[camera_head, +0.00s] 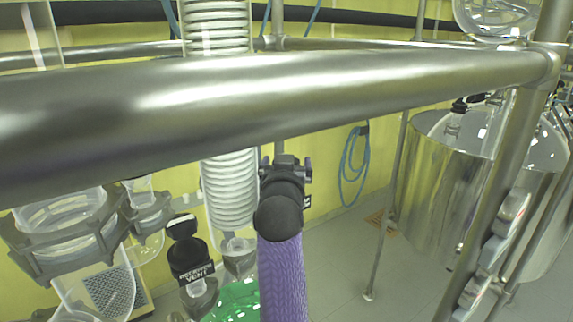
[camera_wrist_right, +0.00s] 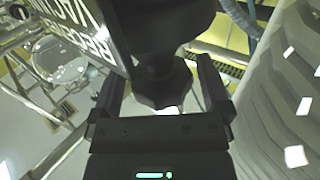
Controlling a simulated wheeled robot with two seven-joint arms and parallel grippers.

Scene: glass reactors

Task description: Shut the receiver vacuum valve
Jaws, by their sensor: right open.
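My right gripper (camera_head: 286,163) shows dark and small near the middle of the head view, just below the thick rail. The right wrist view shows its two fingers (camera_wrist_right: 160,78) open, one on each side of a dark faceted valve knob (camera_wrist_right: 160,93). I cannot tell whether either finger touches the knob. The dark valve body (camera_wrist_right: 150,28) continues above it in that view. A black label (camera_wrist_right: 82,35) with upside-down white lettering beginning "RECEIVER" is beside it. In the head view the gripper hides this valve; only a label corner (camera_head: 307,202) shows. My left gripper is not in view.
A thick metal rail (camera_head: 270,90) crosses in front. A glass coil condenser (camera_head: 229,190) stands just left of the gripper. A black-capped vent valve (camera_head: 190,258) is lower left, above a vessel with green content (camera_head: 235,300). A steel tank (camera_head: 440,190) stands at right.

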